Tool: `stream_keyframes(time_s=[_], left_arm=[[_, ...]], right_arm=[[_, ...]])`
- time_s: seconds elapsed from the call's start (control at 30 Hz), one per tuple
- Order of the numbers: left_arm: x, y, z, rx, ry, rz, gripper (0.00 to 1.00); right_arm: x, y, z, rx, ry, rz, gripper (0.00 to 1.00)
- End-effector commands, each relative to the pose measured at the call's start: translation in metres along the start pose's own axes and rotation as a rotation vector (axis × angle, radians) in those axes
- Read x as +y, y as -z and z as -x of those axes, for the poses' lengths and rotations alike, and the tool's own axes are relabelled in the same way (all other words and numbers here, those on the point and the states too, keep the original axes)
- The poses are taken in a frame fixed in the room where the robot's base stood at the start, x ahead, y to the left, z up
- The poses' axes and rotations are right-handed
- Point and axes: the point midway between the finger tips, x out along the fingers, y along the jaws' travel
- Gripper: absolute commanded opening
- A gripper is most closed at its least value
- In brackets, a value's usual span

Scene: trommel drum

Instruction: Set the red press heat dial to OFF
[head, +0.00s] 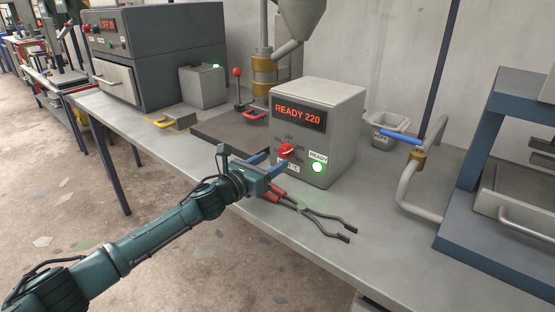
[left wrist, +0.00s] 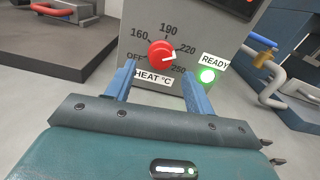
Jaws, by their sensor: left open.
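The red heat dial (head: 286,151) is on the front of a grey control box (head: 341,120). In the left wrist view the dial (left wrist: 161,53) has marks OFF, 160, 190, 220 and 250 around it. Its white pointer faces right, on the 220 to 250 side. The box display (head: 299,114) reads READY 220 and a green READY lamp (head: 317,168) is lit. My left gripper (head: 271,163) is open in front of the dial, its blue fingers on either side just below it. I cannot tell whether they touch it. My right gripper is not in view.
Red-handled tongs (head: 310,212) lie on the bench (head: 375,226) in front of the box. A red-knobbed lever (head: 237,86) stands left of the box. A blue-handled pipe valve (head: 402,137) and a blue press frame (head: 470,170) stand to the right.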

Motion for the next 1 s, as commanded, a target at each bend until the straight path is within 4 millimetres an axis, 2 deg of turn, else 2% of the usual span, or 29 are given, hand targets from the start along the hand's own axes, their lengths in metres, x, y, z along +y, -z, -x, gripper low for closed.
stream_keyframes(time_s=[0.1, 0.23, 0.67, 1.0], left_arm=[[-0.001, 0.0, -0.017, -0.001, 0.001, 0.0, 0.54], [-0.001, 0.0, -0.028, -0.001, 0.001, 0.0, 0.54], [0.0, 0.0, -0.034, -0.001, 0.001, 0.0, 0.53], [0.0, 0.0, -0.033, 0.0, 0.001, 0.0, 0.25]], right_arm=[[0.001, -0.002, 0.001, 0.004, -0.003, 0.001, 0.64], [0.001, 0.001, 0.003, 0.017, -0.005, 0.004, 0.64], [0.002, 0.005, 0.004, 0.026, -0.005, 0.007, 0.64], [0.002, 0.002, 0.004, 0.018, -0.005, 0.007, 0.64]])
